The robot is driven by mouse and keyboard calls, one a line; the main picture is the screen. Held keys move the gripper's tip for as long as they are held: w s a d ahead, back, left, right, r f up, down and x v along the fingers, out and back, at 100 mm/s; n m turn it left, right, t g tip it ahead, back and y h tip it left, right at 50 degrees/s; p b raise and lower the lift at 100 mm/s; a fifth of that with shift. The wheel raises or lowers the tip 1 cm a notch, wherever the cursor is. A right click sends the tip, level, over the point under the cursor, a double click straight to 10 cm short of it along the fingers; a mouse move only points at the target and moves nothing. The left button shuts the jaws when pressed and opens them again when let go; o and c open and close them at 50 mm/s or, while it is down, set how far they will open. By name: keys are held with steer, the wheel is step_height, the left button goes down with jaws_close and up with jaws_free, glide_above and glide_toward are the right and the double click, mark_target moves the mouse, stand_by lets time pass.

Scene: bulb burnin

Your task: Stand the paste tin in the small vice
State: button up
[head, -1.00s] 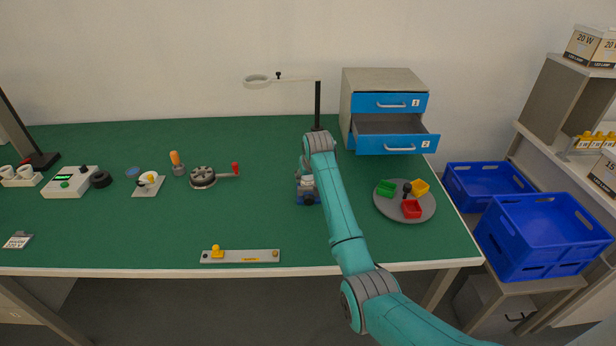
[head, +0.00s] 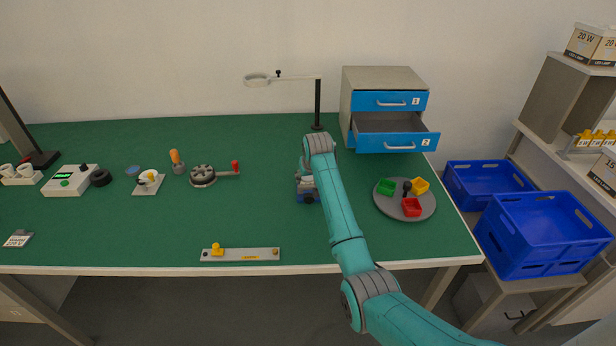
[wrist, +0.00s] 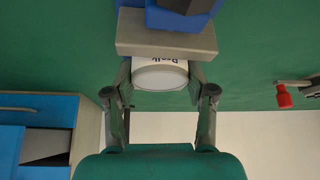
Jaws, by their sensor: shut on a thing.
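The paste tin (wrist: 160,77) is a short white cylinder with dark lettering in the wrist view. My gripper (wrist: 160,92) is shut on it, one finger on each side. The small vice (wrist: 168,40) has a grey jaw block and a blue body, right at the tin's far edge in the wrist view. I cannot tell whether the tin touches the jaw or sits between the jaws.
The drawer cabinet (head: 385,100) stands behind to the right, its lower drawer (head: 398,144) pulled out. A grey round tray (head: 405,213) with small coloured bins is right of my arm. A lamp stand (head: 318,103) rises behind. A crank device (head: 203,176) is to the left.

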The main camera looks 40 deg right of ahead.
steer(key=shift+f, duration=0.35)
stand_by(0.6)
steer(key=o, duration=1.4)
steer(key=v, duration=1.2)
